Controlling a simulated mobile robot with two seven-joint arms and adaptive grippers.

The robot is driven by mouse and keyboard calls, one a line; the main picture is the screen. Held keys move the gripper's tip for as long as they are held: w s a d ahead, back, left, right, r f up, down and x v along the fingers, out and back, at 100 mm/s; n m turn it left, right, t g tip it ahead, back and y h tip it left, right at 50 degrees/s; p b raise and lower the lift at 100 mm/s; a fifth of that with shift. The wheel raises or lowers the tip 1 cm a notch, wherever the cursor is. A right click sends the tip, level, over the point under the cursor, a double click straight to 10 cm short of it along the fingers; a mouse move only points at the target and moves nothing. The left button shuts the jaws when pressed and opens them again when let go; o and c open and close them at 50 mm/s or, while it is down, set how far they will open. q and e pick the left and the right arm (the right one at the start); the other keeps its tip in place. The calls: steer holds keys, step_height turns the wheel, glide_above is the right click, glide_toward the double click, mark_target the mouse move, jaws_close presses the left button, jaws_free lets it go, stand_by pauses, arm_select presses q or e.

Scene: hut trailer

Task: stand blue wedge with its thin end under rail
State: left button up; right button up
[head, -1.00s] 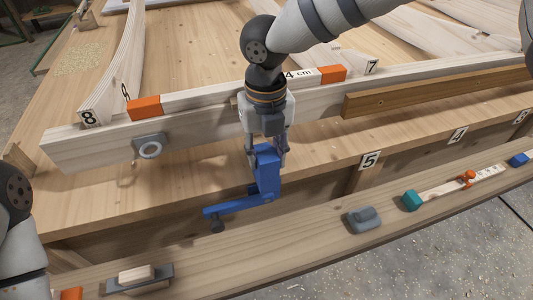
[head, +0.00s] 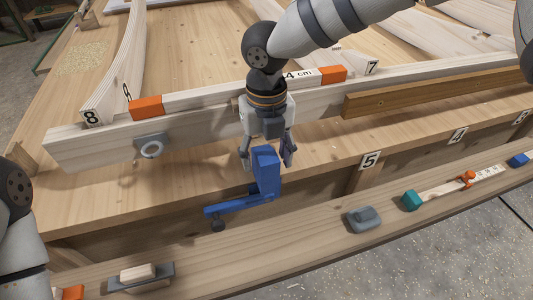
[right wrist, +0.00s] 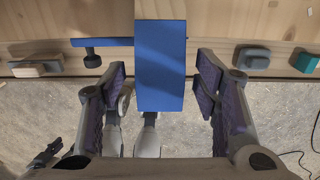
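A blue piece (head: 266,172) stands at the bench's front edge, an upright block with a low bar running left to a dark knob. It looks more like a clamp than a plain wedge; I cannot tell if it is the wedge. My right gripper (head: 267,158) points down over it, open. In the right wrist view, the block (right wrist: 160,65) lies between the spread fingers (right wrist: 161,82), with gaps on both sides. The pale rail (head: 205,122) runs across the bench behind it. My left gripper is not in view; only part of that arm shows at the left.
A front ledge holds a wood-topped block (head: 138,274), a grey block (head: 364,219), a teal block (head: 411,201) and a small blue block (head: 519,159). Orange-and-white spacers (head: 146,107) lie along the rail. A brown strip (head: 430,92) lies against its right part.

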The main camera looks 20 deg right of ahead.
step_height(320, 180, up, 12)
stand_by(0.4)
